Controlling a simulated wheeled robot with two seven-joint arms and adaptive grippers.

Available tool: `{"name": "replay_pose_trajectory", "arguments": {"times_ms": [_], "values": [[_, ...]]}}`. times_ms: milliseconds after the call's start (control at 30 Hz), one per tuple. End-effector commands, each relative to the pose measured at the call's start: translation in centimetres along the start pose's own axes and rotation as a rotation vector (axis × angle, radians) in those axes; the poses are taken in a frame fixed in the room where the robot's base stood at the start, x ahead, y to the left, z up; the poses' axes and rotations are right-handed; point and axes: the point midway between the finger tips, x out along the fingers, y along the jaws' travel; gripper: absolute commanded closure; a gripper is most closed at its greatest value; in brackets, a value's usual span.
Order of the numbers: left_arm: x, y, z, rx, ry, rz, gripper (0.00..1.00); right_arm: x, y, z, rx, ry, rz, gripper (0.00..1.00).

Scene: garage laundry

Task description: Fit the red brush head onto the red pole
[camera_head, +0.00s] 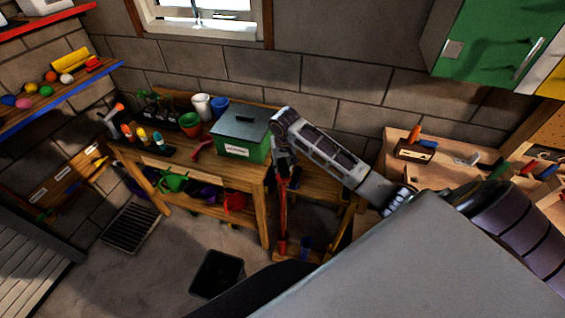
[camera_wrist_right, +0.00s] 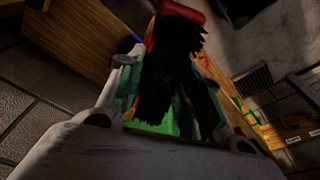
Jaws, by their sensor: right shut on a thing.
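In the right wrist view, the red brush head (camera_wrist_right: 184,12) with its long black bristles (camera_wrist_right: 170,65) lies between the fingers of my right gripper (camera_wrist_right: 165,100). In the head view this gripper (camera_head: 284,165) points down in front of the workbench's right end, shut on the brush head, which is mostly hidden there. A red pole (camera_head: 283,215) shows upright directly below the gripper. I cannot tell whether brush head and pole touch. My left gripper is not in view.
The workbench (camera_head: 160,162) carries a green box (camera_head: 241,135), cups and small tools. A black bin (camera_head: 217,274) stands on the floor in front. A wooden bench with tools (camera_head: 440,165) is at the right.

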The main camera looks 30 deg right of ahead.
Motion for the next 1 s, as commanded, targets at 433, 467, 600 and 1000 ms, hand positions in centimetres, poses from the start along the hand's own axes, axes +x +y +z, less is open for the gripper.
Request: {"name": "replay_pose_trajectory", "arguments": {"times_ms": [433, 467, 600, 1000], "values": [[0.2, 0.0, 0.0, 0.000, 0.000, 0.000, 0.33, 1.4, 0.0, 0.2, 0.000, 0.000, -0.001, 0.90], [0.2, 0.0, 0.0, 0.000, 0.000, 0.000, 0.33, 1.4, 0.0, 0.2, 0.000, 0.000, 0.000, 0.90], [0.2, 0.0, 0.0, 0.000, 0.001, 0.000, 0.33, 1.9, 0.0, 0.3, 0.000, 0.000, 0.000, 0.90], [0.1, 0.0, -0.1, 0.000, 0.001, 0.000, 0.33, 3.0, 0.0, 0.5, -0.001, 0.000, 0.000, 0.90]]}}
